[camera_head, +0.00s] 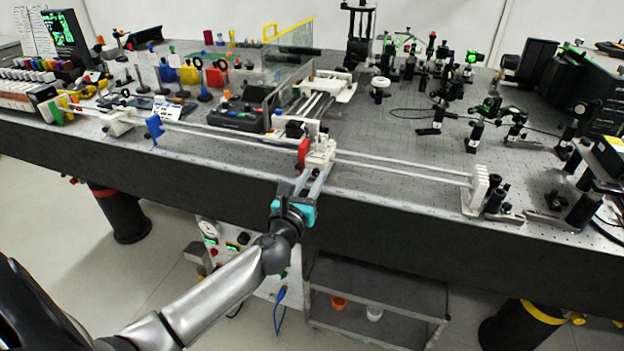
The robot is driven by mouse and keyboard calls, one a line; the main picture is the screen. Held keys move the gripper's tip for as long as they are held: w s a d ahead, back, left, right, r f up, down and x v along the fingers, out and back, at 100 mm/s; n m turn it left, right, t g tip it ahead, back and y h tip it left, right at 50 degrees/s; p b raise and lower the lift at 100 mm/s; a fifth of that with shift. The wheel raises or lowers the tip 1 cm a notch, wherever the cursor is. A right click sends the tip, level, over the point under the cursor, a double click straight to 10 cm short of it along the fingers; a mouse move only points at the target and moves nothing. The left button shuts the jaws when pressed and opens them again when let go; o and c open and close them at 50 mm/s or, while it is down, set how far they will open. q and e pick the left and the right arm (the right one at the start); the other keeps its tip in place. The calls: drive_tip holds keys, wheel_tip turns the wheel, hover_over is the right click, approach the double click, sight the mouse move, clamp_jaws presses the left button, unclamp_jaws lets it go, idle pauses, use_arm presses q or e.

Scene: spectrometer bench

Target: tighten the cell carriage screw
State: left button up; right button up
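The cell carriage (321,149) is a white block on two pale parallel rails near the front edge of the bench. A red part (303,151) stands at its left side. My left gripper (312,176), with a teal body and grey fingers, reaches up from below to the front of the carriage. Its two fingers stand apart with a gap between them. Their tips are close to the carriage's lower front; I cannot tell whether they touch it. I cannot make out the screw itself. My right gripper is not in view.
The rails end at a white block (475,190) on the right. A blue clamp-like part (154,128) stands by the rails on the left. A black control box (236,117) and a clear panel (287,70) stand behind. Optics mounts crowd the right side.

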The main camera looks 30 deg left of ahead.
use_arm(q)
drive_tip(key=shift+w, duration=0.2)
drive_tip(key=shift+c, duration=0.4)
clamp_jaws()
